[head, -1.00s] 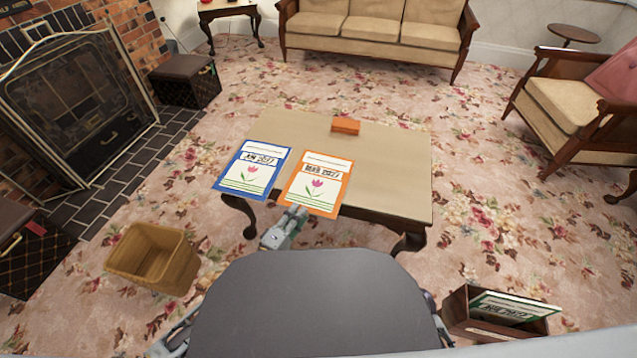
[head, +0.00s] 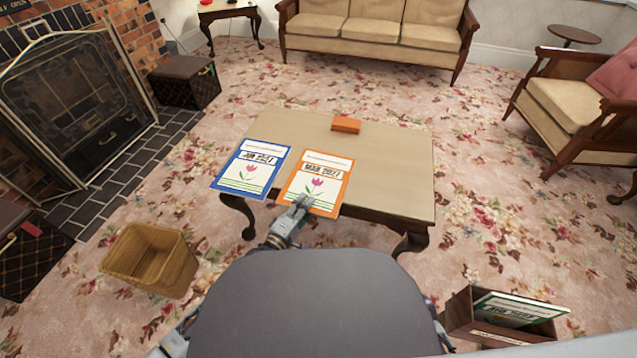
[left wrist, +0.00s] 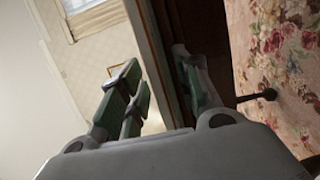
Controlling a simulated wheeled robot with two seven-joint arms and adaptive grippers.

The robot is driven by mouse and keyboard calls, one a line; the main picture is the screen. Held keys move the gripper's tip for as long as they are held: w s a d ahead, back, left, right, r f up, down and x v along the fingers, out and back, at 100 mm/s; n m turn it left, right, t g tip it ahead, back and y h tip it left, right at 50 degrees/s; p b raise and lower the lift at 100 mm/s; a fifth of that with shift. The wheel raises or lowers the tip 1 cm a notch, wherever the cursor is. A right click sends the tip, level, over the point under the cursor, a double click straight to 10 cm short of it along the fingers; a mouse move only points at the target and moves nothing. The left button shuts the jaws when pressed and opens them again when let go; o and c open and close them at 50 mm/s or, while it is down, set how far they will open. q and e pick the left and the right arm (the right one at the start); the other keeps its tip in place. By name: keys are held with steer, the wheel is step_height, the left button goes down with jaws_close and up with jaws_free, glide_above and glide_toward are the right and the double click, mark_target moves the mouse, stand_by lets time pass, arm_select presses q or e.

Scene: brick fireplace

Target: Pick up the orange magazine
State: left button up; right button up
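The orange magazine (head: 318,172) lies flat on the coffee table (head: 390,165), its near edge at the table's front edge. It has a white cover with a pink tulip. My left gripper (head: 302,200) is at that near edge, with a fingertip overlapping the magazine's lower part in the head view. In the left wrist view my left gripper (left wrist: 158,62) has its fingers apart, on either side of the table's edge seen edge-on. I cannot tell whether a finger touches the magazine. My right gripper is out of view.
A blue magazine (head: 250,170) lies just left of the orange one. An orange box-like object (head: 346,125) sits at the table's back. A wicker basket (head: 150,262) stands on the floor at left, and a brown box (head: 470,322) holding a green-edged magazine (head: 512,308) stands at right.

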arm_select(q)
steer(key=shift+w+d, duration=0.25)
steer(key=shift+w, duration=0.05)
jaws_close()
stand_by(0.3)
